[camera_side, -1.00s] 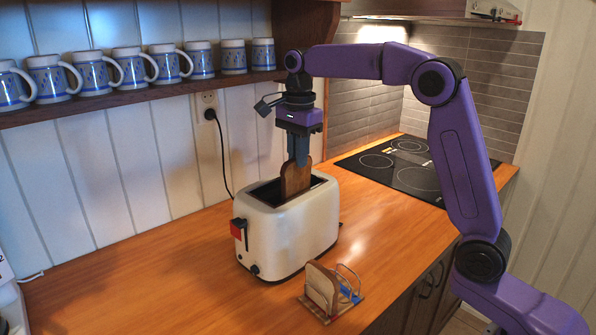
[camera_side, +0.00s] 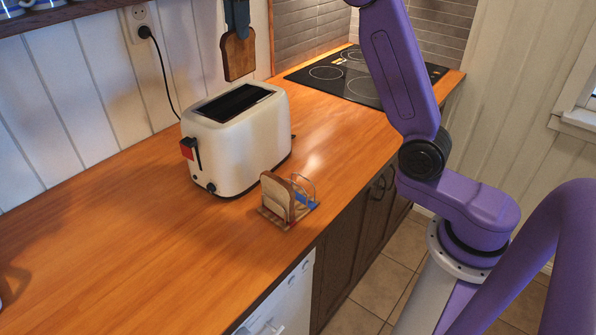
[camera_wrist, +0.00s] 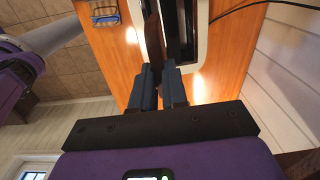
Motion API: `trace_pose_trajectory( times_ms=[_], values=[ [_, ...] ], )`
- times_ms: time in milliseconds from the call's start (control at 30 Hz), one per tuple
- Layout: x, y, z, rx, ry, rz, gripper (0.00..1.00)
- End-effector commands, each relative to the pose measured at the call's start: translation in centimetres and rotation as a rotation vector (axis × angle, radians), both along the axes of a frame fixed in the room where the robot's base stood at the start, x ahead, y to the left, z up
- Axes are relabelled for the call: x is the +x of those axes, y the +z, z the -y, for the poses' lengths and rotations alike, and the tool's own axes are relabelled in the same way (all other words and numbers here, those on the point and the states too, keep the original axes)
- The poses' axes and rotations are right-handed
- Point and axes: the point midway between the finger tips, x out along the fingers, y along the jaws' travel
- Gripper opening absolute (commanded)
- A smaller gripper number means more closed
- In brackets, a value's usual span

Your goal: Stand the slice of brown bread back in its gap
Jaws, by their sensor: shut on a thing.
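My gripper (camera_side: 238,28) is shut on the slice of brown bread (camera_side: 239,57). The slice hangs upright below the fingers, clear of the toaster. In the wrist view the fingertips (camera_wrist: 157,72) pinch the slice (camera_wrist: 155,38) near one end, and it shows nearly edge-on. The small toast rack (camera_side: 287,222) stands on the counter in front of the toaster. It holds a paler slice (camera_side: 275,196) upright at its left side, with thin wire loops and a blue part at the right. Its gaps are hard to make out. The rack also shows in the wrist view (camera_wrist: 93,8).
The white toaster (camera_side: 235,150) stands behind the rack, its top slot dark and a red lever on its left end. A black cord (camera_side: 160,75) runs down the wall behind it. The hob (camera_side: 345,76) is further right. The wooden counter left of the rack is clear.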

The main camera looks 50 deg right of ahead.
Motion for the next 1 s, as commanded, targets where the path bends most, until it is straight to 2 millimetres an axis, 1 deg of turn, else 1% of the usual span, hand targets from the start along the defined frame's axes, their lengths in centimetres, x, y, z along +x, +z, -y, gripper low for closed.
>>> trace_pose_trajectory(
  times_ms=[233, 567, 767, 867, 1000],
  values=[
    [-0.1, 1.5, 0.0, 0.0, 0.003, 0.002, 0.04],
    [-2.7, 2.2, -0.7, -0.005, 0.243, -0.003, 0.04],
    [-5.0, 2.6, -1.1, -0.009, 0.446, -0.004, 0.04],
    [-6.7, 2.8, -1.4, -0.012, 0.595, -0.006, 0.04],
    [-9.8, 2.8, -1.7, -0.015, 0.848, -0.008, 0.04]
  ],
)
